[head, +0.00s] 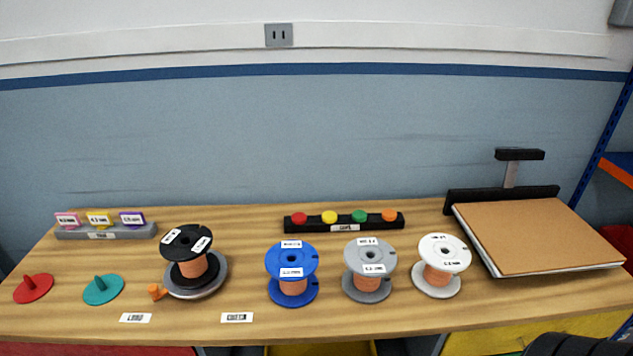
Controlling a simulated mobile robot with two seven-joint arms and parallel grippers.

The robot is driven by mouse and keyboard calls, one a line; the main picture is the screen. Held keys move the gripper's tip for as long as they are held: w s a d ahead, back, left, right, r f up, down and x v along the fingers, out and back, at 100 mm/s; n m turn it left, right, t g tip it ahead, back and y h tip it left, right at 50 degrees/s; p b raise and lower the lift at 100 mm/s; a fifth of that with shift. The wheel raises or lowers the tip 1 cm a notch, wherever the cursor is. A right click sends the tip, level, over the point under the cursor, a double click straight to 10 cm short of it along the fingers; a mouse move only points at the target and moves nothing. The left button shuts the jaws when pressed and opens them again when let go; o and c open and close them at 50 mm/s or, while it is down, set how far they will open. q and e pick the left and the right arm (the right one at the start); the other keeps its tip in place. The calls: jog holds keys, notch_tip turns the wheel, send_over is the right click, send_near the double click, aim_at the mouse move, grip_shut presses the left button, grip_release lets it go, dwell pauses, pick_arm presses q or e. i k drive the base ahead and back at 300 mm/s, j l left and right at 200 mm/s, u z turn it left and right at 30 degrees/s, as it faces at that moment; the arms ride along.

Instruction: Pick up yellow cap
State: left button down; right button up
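The yellow cap (329,217) sits in the black cap holder (344,226) at the back middle of the table. It is second from the left, between the red cap (299,218) and the green cap (359,216). An orange cap (389,215) sits at the right end of the same holder. Neither gripper is in view. A dark, ribbed part at the lower right edge may be part of my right arm, but no fingers show there.
Blue (291,260), grey (369,258) and white (443,253) spools stand in front of the holder. A black spool (187,242) stands left on a round grey base. A cork-topped board (537,236) fills the right. Red (33,288) and teal (103,289) discs lie left.

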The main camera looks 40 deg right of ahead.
aim_at(327, 216)
jog(key=z, duration=1.35)
